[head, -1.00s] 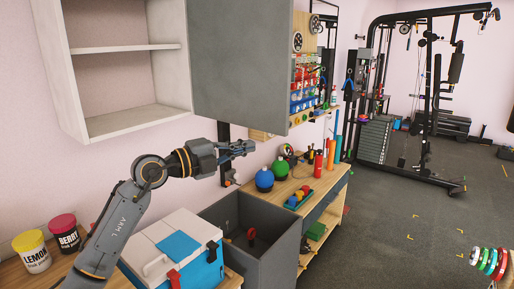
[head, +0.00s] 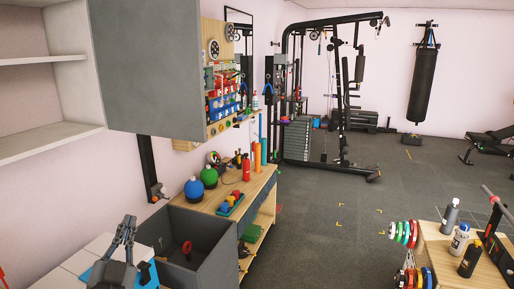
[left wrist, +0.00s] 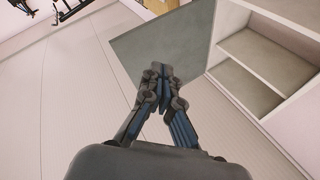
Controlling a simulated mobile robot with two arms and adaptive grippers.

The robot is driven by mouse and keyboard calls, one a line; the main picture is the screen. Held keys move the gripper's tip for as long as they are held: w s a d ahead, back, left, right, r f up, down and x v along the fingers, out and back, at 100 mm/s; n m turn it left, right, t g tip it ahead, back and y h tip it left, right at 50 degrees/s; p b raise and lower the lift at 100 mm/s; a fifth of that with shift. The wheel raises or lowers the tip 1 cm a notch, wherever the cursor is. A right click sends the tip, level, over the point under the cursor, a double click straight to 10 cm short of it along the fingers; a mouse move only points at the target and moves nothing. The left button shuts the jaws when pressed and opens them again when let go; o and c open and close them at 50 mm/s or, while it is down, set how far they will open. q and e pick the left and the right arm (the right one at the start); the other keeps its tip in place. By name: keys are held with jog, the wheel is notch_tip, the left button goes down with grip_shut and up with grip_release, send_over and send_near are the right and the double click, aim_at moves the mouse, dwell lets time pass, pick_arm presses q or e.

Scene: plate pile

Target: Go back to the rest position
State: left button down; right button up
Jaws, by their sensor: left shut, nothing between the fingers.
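My left gripper (head: 129,221) is at the lower left of the head view, pointing up, with its fingers together and nothing between them. It is in front of the white and blue cooler box (head: 78,262) and left of the grey bin (head: 213,222). In the left wrist view the gripper (left wrist: 158,70) has its fingertips close together. My right gripper is not in view.
An open wall cabinet (head: 48,80) with a grey door (head: 150,65) hangs above. A wooden bench (head: 255,187) bears balls and bottles. At the lower right, a wooden table (head: 438,258) stands beside coloured weight plates (head: 403,233). The floor between is clear.

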pick_arm(q)
jog(key=s+f+n+g, duration=0.1)
jog(key=s+f+g, duration=0.3)
jog(key=f, duration=0.4)
jog(key=s+f+n+g+y, duration=0.1)
jog(key=s+f+n+g, duration=0.2)
jog(key=f, duration=0.4)
jog(key=s+f+g, duration=0.4)
jog(key=s+f, duration=0.1)
jog(key=f, duration=0.3)
jog(key=s+d+f+m+g+h, duration=0.15)
jog(key=s+d+f+g, duration=0.3)
jog(key=s, duration=0.45)
jog(key=s+d+f+g+h, duration=0.25)
jog(key=s+f, duration=0.25)
jog(key=s, duration=0.3)
notch_tip(320, 180, down, 26)
jog(key=s+r+g, duration=0.1)
jog(key=s+g, duration=0.1)
jog(key=s+a+f+g+y, duration=0.1)
jog(key=s+a+f, duration=0.2)
jog(key=s+f, duration=1.3)
jog(key=shift+s+f, duration=0.25)
jog(key=shift+f, duration=0.4)
